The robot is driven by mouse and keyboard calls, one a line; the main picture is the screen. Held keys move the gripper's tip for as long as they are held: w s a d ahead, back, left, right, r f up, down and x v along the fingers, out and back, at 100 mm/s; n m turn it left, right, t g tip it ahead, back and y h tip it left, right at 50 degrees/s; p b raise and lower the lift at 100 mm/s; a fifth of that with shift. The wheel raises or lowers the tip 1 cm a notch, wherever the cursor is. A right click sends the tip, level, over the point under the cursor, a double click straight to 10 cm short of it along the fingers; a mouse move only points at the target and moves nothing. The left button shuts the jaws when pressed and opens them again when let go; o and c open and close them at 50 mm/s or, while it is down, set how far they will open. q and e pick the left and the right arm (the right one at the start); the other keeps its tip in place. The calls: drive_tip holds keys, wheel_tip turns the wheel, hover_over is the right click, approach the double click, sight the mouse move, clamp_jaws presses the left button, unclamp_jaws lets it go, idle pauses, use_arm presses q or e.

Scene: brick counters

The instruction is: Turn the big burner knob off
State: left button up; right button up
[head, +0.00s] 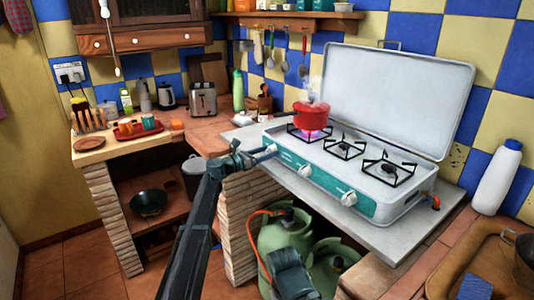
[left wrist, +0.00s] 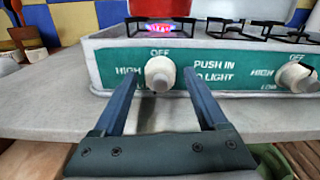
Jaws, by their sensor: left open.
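A white gas stove (head: 400,205) with a teal front panel stands on the grey counter, its lid raised. Its left burner burns with a purple-pink flame (head: 312,133) under a steaming red pot (head: 312,115). The left knob (left wrist: 160,73) is cream and round, below the word OFF, with HIGH to its left; I cannot tell its exact turn. My left gripper (head: 266,153) is open in front of this knob. In the left wrist view its two fingers (left wrist: 160,88) stand either side of the knob, apart from it.
Two more knobs, the middle (head: 305,170) and right (head: 348,198), sit along the panel. Green gas bottles (head: 285,235) with an orange hose stand below the counter. A white bottle (head: 497,177) stands at the right. The counter strip before the panel is clear.

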use_arm(q)
clamp_jaws()
idle(0.3)
